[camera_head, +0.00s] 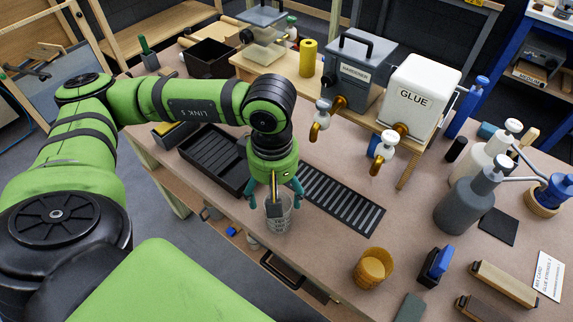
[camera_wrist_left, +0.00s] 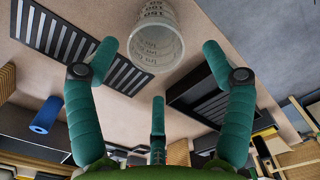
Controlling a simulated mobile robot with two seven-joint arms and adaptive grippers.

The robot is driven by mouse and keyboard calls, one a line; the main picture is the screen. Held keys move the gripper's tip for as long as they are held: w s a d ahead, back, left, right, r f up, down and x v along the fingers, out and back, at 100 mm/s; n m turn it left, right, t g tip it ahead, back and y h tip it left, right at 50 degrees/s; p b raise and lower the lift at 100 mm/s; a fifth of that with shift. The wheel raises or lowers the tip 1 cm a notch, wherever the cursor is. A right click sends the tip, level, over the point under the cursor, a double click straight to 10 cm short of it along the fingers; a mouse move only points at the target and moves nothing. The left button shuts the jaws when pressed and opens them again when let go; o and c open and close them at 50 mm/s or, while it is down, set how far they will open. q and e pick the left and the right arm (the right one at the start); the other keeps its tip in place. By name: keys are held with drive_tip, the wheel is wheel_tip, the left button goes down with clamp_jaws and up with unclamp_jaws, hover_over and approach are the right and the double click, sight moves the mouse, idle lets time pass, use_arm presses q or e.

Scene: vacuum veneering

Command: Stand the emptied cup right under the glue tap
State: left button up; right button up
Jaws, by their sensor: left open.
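The clear cup (camera_head: 279,222) with printed measuring marks is at the left end of the black slotted grating, below my left gripper (camera_head: 274,190). The left wrist view shows the cup (camera_wrist_left: 157,40) just beyond my spread fingers (camera_wrist_left: 158,66), with no finger closed on it; it looks empty. My left gripper is open and points down, hiding part of the cup's rim. The glue tap (camera_head: 383,152), a white knob with a brass spout, is on the white GLUE tank (camera_head: 420,97), to the right of and behind the cup. My right gripper is not in view.
The grating (camera_head: 341,200) runs below the taps. The hardener tank (camera_head: 358,70) with its own tap (camera_head: 320,120) stands left of the glue tank. A black tray (camera_head: 214,158) lies left of the cup.

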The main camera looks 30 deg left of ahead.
use_arm(q)
wheel_tip(320, 180, down, 6)
drive_tip(key=p, duration=0.3)
drive_tip(key=shift+d, duration=0.15)
drive_tip(key=shift+f, duration=0.3)
drive_tip(key=c, duration=1)
drive_tip(key=shift+c, duration=0.5)
